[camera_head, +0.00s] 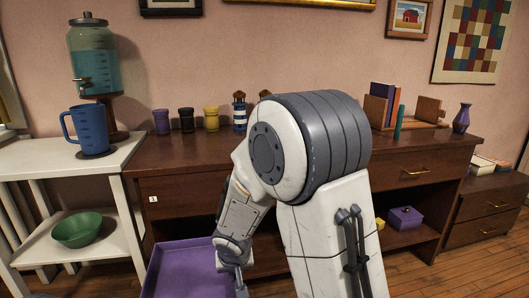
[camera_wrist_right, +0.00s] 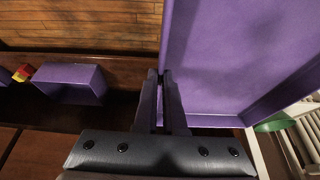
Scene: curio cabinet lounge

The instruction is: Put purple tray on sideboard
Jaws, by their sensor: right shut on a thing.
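The purple tray (camera_head: 181,268) is at the bottom of the head view, in front of the sideboard and below its top; its lower part is cut off. The dark wooden sideboard (camera_head: 180,152) runs across the middle. My right gripper (camera_head: 240,284) is shut on the tray's right wall. In the right wrist view the fingertips (camera_wrist_right: 161,78) meet the wall of the tray (camera_wrist_right: 235,60), whose inside looks empty. My right arm hides the middle of the sideboard. My left gripper is out of view.
A purple jar (camera_head: 161,122), black jar (camera_head: 186,120), yellow jar (camera_head: 211,118) and lighthouse figure (camera_head: 239,112) stand along the sideboard's back. Books (camera_head: 382,106) and a purple vase (camera_head: 461,118) stand right. The front left top is clear. A white table (camera_head: 60,158) adjoins left.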

